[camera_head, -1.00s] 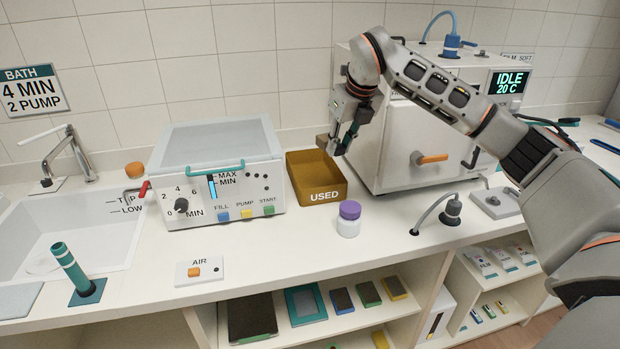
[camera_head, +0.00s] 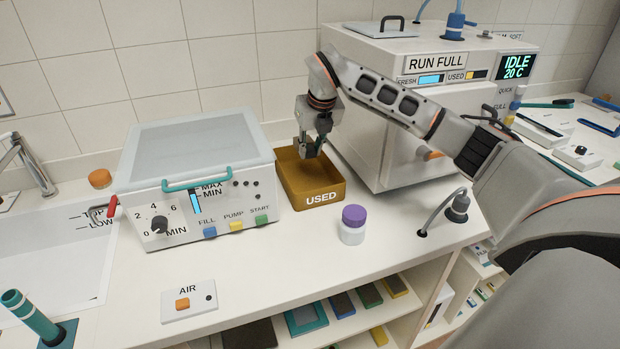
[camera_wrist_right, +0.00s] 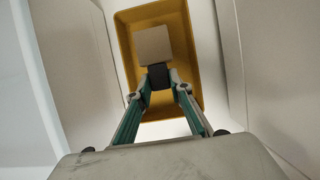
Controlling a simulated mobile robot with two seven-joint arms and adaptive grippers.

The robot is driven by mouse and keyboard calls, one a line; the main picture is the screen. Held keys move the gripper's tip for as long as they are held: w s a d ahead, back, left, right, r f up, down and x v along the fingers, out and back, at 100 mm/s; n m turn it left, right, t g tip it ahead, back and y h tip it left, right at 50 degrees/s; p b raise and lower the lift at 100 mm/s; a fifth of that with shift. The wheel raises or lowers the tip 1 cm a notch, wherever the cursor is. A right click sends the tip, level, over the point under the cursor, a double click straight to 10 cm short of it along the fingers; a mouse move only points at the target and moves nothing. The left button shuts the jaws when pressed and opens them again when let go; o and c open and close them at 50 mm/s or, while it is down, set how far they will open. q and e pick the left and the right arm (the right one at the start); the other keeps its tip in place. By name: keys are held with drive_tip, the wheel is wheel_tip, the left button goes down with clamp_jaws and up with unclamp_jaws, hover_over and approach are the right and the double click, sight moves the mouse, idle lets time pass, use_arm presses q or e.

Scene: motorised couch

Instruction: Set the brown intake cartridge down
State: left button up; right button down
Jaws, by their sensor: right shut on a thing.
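My right gripper (camera_head: 311,150) hangs down into the brown open tray marked USED (camera_head: 312,200), over its back part. The right wrist view shows its two green-sided fingers (camera_wrist_right: 160,82) closed together on a dark grip piece. A square block, pale tan in this light, extends beyond that piece; I take it for the brown intake cartridge (camera_wrist_right: 153,44). It is framed by the tray walls (camera_wrist_right: 194,60) in that view. In the head view the cartridge cannot be made out against the tray. Whether it touches the tray floor cannot be told. My left gripper is not in view.
A bath unit with a grey lid (camera_head: 195,145) stands close left of the tray. A large white machine marked RUN FULL (camera_head: 400,130) stands close right. A purple-capped jar (camera_head: 353,225) stands in front of the tray.

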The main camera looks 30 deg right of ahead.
sight(309, 184)
wheel_tip(309, 184, down, 10)
drive_tip(key=shift+r, duration=0.1)
idle(0.4)
drive_tip(key=c, duration=1.8)
unclamp_jaws()
drive_tip(key=shift+r, duration=0.2)
drive_tip(key=v, duration=1.1)
drive_tip(key=shift+s+a+r, duration=0.1)
drive_tip(key=shift+s+r, duration=0.15)
drive_tip(key=shift+s, duration=0.05)
